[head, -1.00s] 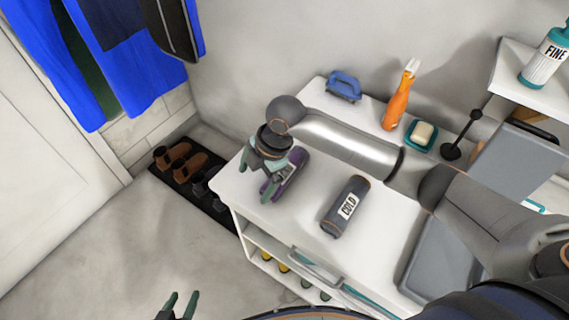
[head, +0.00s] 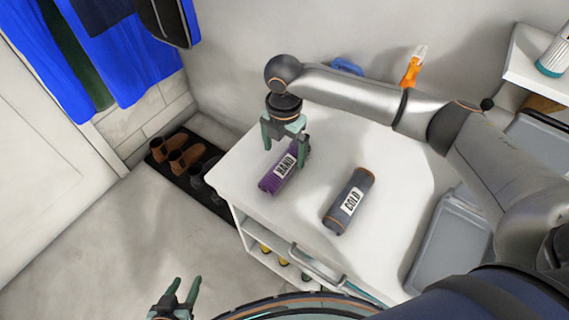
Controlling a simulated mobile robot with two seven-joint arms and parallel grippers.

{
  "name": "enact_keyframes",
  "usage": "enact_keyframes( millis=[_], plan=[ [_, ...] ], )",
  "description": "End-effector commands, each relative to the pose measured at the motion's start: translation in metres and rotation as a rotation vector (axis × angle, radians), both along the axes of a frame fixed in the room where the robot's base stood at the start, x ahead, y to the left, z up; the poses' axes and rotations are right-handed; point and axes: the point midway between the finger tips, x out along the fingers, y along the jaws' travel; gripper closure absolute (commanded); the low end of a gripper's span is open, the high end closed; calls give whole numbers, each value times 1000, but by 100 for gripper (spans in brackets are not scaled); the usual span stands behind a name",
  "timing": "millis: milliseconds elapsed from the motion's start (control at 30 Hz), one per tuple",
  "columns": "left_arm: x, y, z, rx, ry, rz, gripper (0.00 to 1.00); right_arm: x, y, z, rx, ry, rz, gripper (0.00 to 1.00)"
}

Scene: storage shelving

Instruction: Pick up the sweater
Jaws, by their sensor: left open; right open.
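A purple ribbed roll (head: 271,180) with a tag reading HAND lies on the white cabinet top. A grey-blue roll (head: 338,211) with orange ends and a tag reading COLD lies to its right. Either may be a rolled sweater. My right gripper (head: 285,151) is open and points down at the far end of the purple roll, one finger on each side of it in the picture. I cannot tell whether it touches the roll. My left gripper (head: 183,290) is open and empty over the floor at the bottom edge.
The white cabinet (head: 395,185) has a front rail (head: 318,267) and lower shelves. A blue brush (head: 347,66) and an orange bottle (head: 411,72) stand behind my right arm. A grey tray (head: 440,245) is at the right. Brown shoes (head: 184,160) and blue garments (head: 130,65) are at the left.

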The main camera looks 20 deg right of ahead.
Motion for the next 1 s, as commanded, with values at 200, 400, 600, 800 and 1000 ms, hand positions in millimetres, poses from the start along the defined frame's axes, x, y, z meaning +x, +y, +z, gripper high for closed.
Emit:
enact_keyframes(
  millis=[200,400,600,800,1000],
  plan=[
    [2,-1,-1,-1,-3,-1,50,2,-2,-33,-2,1,-2,0],
    [2,-1,-3,0,-1,-3,50,2,-2,-50,-1,0,0,0],
    [2,-1,-3,-1,0,-4,50,2,-2,-50,-1,-1,0,0],
    [2,-1,-3,0,1,-4,50,2,-2,-50,-1,-1,0,20],
    [2,-1,-3,0,1,-4,50,2,-2,-50,-1,-1,0,43]
  ],
)
